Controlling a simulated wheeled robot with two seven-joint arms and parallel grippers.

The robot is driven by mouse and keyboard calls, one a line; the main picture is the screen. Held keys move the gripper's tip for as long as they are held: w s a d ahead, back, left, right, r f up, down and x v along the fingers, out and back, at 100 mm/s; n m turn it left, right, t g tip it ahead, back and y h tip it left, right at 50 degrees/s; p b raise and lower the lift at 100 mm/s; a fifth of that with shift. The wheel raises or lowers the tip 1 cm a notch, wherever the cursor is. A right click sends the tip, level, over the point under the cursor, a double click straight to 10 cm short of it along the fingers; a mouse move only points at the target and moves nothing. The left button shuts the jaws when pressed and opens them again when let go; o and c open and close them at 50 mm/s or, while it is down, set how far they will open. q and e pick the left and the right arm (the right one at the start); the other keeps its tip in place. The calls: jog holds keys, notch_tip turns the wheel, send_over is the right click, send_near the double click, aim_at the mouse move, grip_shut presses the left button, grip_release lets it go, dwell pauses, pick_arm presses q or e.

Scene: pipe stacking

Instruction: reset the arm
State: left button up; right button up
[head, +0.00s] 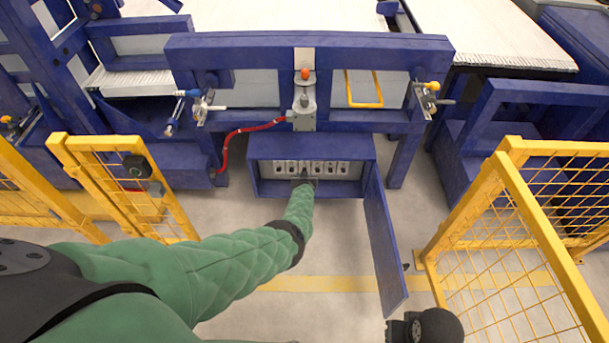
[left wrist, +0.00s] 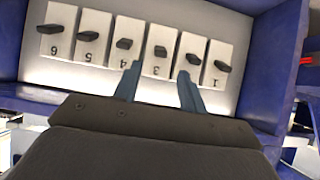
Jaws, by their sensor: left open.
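A row of several white switches (left wrist: 160,51) with dark levers sits inside the open blue cabinet (head: 254,173). In the left wrist view they carry numbers, from 6 at the left to 1 at the right. My left gripper (left wrist: 160,70) is open, with one fingertip near switch 4 and the other near switch 2. Switch 3 shows between the fingers. Nothing is held. Whether a finger touches a switch I cannot tell. In the head view the green-sleeved left arm reaches to the cabinet's front, and its gripper (head: 304,179) is small there.
The cabinet door (head: 383,240) hangs open to the right of my left arm. Yellow mesh fences stand at the left (head: 125,190) and right (head: 520,220). A blue machine frame (head: 240,50) with a red hose (head: 232,138) is above the cabinet. Bare floor lies in front.

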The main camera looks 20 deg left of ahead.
pick_arm(q)
jog(key=shift+s+a, duration=0.1)
dwell(0.5)
jog(key=s+a+f+m+g, duration=0.1)
jog(key=s+a, duration=0.7)
jog(key=a, duration=0.3)
jog(key=s+a+r+m+g+h, duration=0.1)
jog(key=s+a+r, duration=0.1)
jog(key=s, duration=0.4)
jog(key=s+a+r+m+g, duration=0.1)
jog(key=s+a+r, duration=0.15)
jog(key=s, duration=0.25)
jog(key=s+d+r+g+h, duration=0.1)
jog(key=s+d+r+g, duration=0.1)
jog(key=s+d+r, duration=0.6)
jog(key=s+d+r+m+g+h, duration=0.1)
jog(key=s+d+r, duration=0.8)
jog(key=s, duration=1.1)
jog(key=s+d+r+m+g+h, duration=0.1)
jog(key=s+d+r+g, duration=0.2)
jog(key=s+d+r, duration=0.5)
jog(key=s+r, duration=0.2)
jog(key=s, duration=0.4)
jog(key=shift+d+r, duration=0.25)
jog(key=shift+d, duration=0.05)
